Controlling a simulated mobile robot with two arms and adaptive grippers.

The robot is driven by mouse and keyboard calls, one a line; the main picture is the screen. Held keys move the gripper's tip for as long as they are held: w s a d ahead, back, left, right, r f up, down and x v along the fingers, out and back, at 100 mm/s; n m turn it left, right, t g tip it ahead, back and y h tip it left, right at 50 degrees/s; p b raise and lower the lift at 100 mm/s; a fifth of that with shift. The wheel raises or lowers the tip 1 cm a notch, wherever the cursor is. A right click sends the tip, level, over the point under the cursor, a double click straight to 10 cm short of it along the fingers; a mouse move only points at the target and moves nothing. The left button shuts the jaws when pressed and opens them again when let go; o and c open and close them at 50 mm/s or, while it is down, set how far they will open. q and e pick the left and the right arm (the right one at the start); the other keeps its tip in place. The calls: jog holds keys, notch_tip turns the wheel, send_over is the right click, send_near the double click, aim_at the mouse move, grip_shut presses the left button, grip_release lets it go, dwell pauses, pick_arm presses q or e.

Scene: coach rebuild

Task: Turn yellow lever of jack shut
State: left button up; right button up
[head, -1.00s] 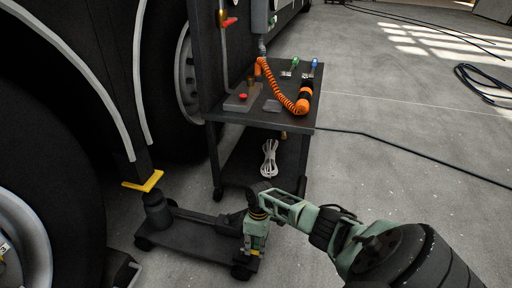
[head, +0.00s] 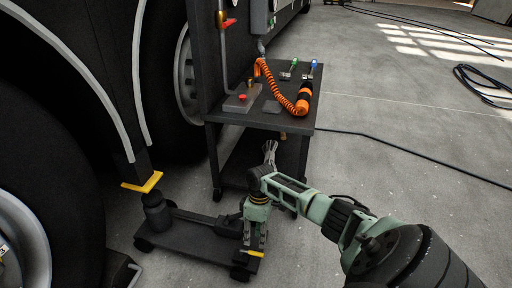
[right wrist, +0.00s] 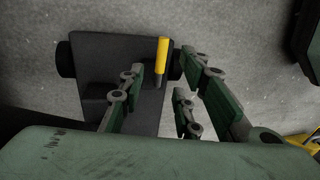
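The jack (head: 190,232) is a dark, low wheeled trolley on the floor beside the bus wheel. Its post stands at its left end under a yellow pad (head: 142,182). The yellow lever (right wrist: 162,55) stands out from the jack's dark body in the right wrist view. My right gripper (head: 252,243) points down at the jack's right end. Its green fingers (right wrist: 160,90) are spread, with the lever showing in the gap between them. I see no grip on the lever, and cannot tell whether a finger touches it. In the head view the gripper partly hides that end. My left gripper is not in view.
A dark cart (head: 265,122) stands behind the jack, holding an orange coiled hose (head: 285,98) and small tools. The bus tyre (head: 60,170) is close on the left. A black cable (head: 420,158) lies on the floor. Floor to the right is mostly clear.

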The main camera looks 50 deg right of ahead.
jog(key=r, duration=0.3)
jog(key=d+r, duration=0.1)
jog(key=r, duration=0.1)
jog(key=shift+w+r, duration=0.15)
jog(key=shift+w, duration=0.05)
